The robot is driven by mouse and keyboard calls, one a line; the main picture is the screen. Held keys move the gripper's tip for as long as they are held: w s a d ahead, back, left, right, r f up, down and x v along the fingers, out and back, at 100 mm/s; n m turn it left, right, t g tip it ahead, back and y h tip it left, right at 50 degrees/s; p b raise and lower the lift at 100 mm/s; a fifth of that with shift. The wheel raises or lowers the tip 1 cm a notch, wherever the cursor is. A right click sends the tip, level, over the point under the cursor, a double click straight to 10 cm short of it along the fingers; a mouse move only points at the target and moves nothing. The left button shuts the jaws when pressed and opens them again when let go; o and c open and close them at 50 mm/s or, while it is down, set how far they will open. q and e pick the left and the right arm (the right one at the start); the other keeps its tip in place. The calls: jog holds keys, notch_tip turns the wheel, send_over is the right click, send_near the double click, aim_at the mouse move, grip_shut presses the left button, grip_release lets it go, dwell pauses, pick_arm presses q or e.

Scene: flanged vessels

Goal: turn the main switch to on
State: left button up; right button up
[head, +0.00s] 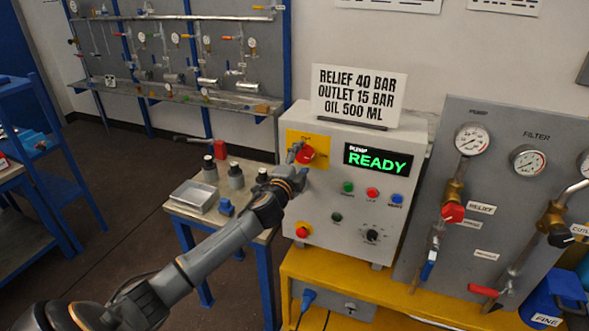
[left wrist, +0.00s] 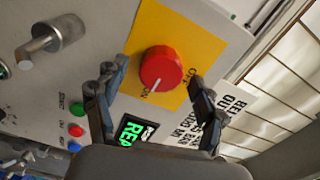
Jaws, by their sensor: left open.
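The main switch is a red round knob (head: 306,155) on a yellow plate (head: 322,143) at the upper left of the grey control box. In the left wrist view the knob (left wrist: 161,66) fills the middle, and its white pointer line aims down and slightly left at a small label I cannot read surely. My left gripper (head: 296,152) is at the knob in the head view. In the left wrist view the left gripper (left wrist: 157,74) is open, one finger on each side of the knob, with gaps showing; contact is not visible. My right gripper is not in view.
The control box (head: 329,222) has a lit green READY display (head: 378,163), coloured buttons and a small black dial. A sign (head: 358,95) stands on top. A side table (head: 240,228) with bottles and a tray is left. The gauge panel (head: 515,128) is right.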

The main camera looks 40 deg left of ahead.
pick_arm(q)
jog(key=v, duration=1.1)
jog(key=shift+s, duration=0.3)
jog(key=s+f+n+g+h+b, duration=0.1)
jog(key=s+f+n+g+b, duration=0.25)
jog(key=f, duration=1.85)
jog(key=s+f+n+g+b, duration=0.15)
jog(key=s+f+g, duration=0.45)
jog(key=f, duration=1.5)
jog(key=s+d+f+n+g+h+b, duration=0.1)
jog(key=s+d+f, duration=0.4)
jog(key=s+f, duration=0.5)
jog(key=s+d+f+n+g+h+b, duration=0.1)
jog(key=s+d+f+n+g+b, duration=0.1)
jog(key=s+d+f, duration=0.3)
jog(key=s+d+f+n+g+h+b, duration=0.1)
jog(key=s+d+f+n+g, duration=0.2)
jog(key=s+f, duration=1.1)
jog(key=s+d+g, duration=0.1)
jog(key=s+d, duration=0.2)
jog(key=s, duration=0.7)
jog(key=shift+f, duration=0.4)
